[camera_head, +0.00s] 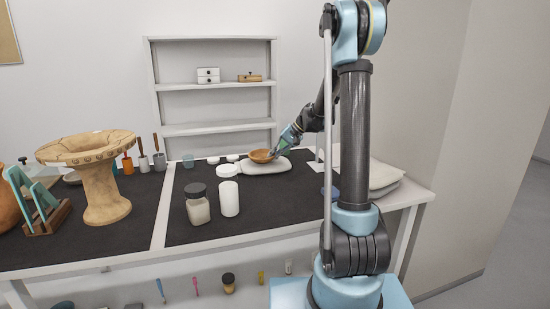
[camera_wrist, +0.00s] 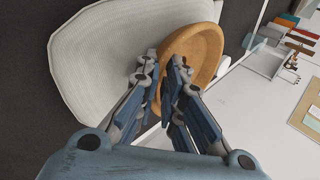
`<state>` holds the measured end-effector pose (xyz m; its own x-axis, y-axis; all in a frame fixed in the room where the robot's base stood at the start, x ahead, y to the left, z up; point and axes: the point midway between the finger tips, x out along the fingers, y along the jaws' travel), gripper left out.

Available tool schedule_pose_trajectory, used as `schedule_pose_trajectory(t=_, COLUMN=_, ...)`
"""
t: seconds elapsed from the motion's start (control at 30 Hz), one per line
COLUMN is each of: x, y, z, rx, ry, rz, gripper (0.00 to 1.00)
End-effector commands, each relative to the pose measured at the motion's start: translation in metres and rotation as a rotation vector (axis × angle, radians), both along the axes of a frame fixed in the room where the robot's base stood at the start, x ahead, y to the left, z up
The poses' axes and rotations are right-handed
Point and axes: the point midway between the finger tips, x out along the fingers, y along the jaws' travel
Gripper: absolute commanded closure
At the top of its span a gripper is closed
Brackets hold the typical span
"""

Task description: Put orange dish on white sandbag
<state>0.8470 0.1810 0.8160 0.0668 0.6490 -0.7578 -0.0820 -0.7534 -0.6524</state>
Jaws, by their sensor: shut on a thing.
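The orange dish (camera_head: 260,156) is a shallow round bowl, over the white sandbag (camera_head: 255,170) at the back of the bench. In the wrist view the dish (camera_wrist: 208,45) looks tilted and overlaps the right edge of the pale ribbed sandbag (camera_wrist: 95,60). My gripper (camera_head: 274,153) reaches in from the right. Its fingers (camera_wrist: 165,78) are shut on the near rim of the dish. I cannot tell whether the dish's underside touches the sandbag.
A dark-lidded jar (camera_head: 198,208) and a white cylinder (camera_head: 229,199) stand in front of the sandbag. More pale bags (camera_head: 382,178) lie at right. The dark mat (camera_head: 270,212) is clear at front centre.

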Motion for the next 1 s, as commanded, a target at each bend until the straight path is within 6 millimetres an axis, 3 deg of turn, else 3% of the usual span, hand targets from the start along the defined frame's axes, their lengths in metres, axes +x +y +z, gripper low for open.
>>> schedule_pose_trajectory(t=0.2, x=0.0, y=0.0, z=-0.003, rx=0.0, ry=0.0, rz=0.0, gripper=1.0)
schedule_pose_trajectory(t=0.23, x=0.0, y=-0.001, z=-0.003, rx=0.0, ry=0.001, rz=-0.001, gripper=0.87)
schedule_pose_trajectory(t=0.27, x=0.0, y=-0.001, z=-0.003, rx=0.0, ry=0.001, rz=-0.001, gripper=0.83)
schedule_pose_trajectory(t=0.67, x=0.0, y=-0.004, z=0.0, rx=0.0, ry=0.0, rz=-0.003, gripper=0.83)
schedule_pose_trajectory(t=1.0, x=-0.003, y=-0.038, z=0.039, rx=0.0, ry=0.0, rz=-0.005, gripper=0.83)
